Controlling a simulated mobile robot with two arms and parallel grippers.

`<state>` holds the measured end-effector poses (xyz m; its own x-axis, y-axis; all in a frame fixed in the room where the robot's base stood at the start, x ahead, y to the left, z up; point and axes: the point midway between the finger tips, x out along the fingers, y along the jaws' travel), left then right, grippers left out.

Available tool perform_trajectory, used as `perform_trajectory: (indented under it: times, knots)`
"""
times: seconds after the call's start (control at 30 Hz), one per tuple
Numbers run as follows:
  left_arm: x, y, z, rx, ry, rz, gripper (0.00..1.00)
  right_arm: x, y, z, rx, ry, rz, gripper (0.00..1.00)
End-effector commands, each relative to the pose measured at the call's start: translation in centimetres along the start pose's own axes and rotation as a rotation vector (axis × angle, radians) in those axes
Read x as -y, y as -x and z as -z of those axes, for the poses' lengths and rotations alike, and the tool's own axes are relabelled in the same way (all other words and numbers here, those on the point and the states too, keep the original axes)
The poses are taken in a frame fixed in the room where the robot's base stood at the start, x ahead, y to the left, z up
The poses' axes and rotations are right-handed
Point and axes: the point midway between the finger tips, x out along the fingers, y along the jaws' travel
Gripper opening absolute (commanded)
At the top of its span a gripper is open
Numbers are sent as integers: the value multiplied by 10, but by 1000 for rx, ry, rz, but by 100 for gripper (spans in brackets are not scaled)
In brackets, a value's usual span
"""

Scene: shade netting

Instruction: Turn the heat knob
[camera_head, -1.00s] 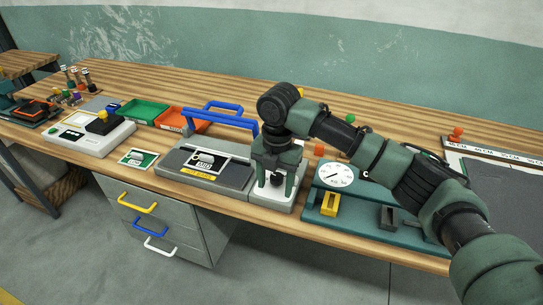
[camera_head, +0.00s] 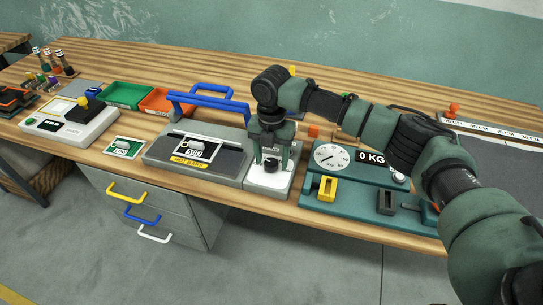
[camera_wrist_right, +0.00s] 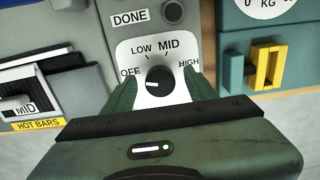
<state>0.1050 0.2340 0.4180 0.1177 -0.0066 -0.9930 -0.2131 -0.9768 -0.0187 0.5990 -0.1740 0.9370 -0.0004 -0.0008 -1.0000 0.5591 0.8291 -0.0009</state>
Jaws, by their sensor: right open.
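The heat knob (camera_wrist_right: 159,78) is a round black dial on a white plate marked OFF, LOW, MID and HIGH. Its white mark points left, toward OFF. In the head view the knob (camera_head: 271,164) shows low between my right gripper's fingers. My right gripper (camera_head: 272,157) is open and points down over the grey heat unit (camera_head: 268,187). In the right wrist view its green fingers (camera_wrist_right: 160,90) stand on the left and right of the knob with gaps; I cannot tell any contact. My left gripper is out of view.
A hot-bar sealer (camera_head: 200,168) with a blue handle (camera_head: 225,120) stands close on the left. A teal scale (camera_head: 345,215) with a yellow block (camera_head: 326,189) stands close on the right. Green (camera_head: 128,95) and orange (camera_head: 165,101) trays sit behind.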

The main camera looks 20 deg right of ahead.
Motion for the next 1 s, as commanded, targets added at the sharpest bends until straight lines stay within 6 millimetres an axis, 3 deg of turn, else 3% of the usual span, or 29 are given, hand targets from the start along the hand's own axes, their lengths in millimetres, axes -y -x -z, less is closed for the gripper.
perform_trajectory:
  times: [0.13,0.33,0.67,1.0]
  knots:
    - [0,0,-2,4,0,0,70,0,0,0,0,0,0,57]
    - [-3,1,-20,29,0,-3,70,0,0,0,0,0,0,1]
    - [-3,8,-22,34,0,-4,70,0,2,0,0,-36,1,0]
    - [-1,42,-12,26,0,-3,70,0,6,1,-3,-254,0,0]
